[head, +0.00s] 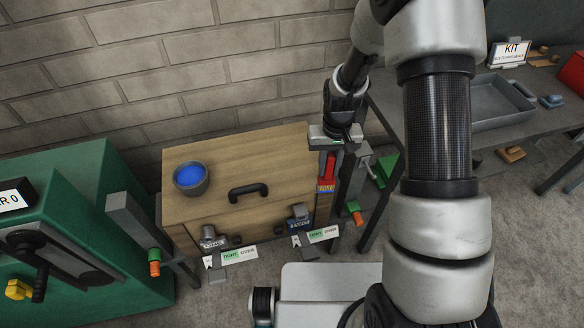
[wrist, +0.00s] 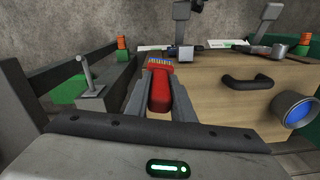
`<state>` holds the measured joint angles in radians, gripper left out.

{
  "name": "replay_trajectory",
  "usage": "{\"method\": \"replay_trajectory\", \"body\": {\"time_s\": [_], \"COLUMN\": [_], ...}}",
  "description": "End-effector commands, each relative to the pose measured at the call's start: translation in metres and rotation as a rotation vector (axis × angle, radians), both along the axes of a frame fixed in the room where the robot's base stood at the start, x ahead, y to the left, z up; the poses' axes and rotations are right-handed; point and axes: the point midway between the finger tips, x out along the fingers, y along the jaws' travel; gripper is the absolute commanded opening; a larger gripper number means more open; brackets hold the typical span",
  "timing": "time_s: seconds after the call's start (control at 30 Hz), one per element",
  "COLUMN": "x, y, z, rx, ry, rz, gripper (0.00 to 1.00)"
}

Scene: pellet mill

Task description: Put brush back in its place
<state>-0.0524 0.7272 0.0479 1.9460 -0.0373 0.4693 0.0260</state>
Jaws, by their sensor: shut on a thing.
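The brush has a red handle (head: 329,168) and a blue-and-yellow end, and hangs below my gripper (head: 333,158) at the right side of the wooden box (head: 225,165). In the wrist view the red brush (wrist: 160,92) lies between the two grey fingers of my gripper (wrist: 160,85), which is shut on it. Its blue-and-yellow end points away from the wrist, close to the box's edge. I cannot tell whether the brush touches the box. I cannot make out a marked place for it.
A green machine (head: 90,230) stands left. A bench with a grey tray (head: 500,100) and KIT sign (head: 510,53) stands right.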

Motion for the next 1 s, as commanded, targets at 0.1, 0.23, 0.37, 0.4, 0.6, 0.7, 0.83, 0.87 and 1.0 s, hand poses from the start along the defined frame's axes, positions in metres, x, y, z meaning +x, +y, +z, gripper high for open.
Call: {"method": "replay_trajectory", "body": {"time_s": [0.1,0.23,0.37,0.4,0.6,0.7,0.83,0.87,1.0], "x": [0.046,0.083,0.102,0.105,0.11,0.109,0.11,0.11,0.11], "y": [0.038,0.078,0.106,0.112,0.122,0.123,0.123,0.123,0.122], "z": [-0.003,0.017,0.041,0.047,0.05,0.03,0.01,0.007,-0.002], "rx": [0.005,0.001,-0.006,-0.008,-0.015,-0.015,-0.015,-0.014,-0.014], "ry": [-0.01,-0.011,-0.009,-0.009,-0.004,0.001,-0.002,-0.003,-0.003], "rz": [0.065,0.126,0.164,0.172,0.184,0.184,0.184,0.184,0.185], "gripper": [0.0,0.0,0.0,0.0,0.0,0.0,0.0,0.0,0.0]}}
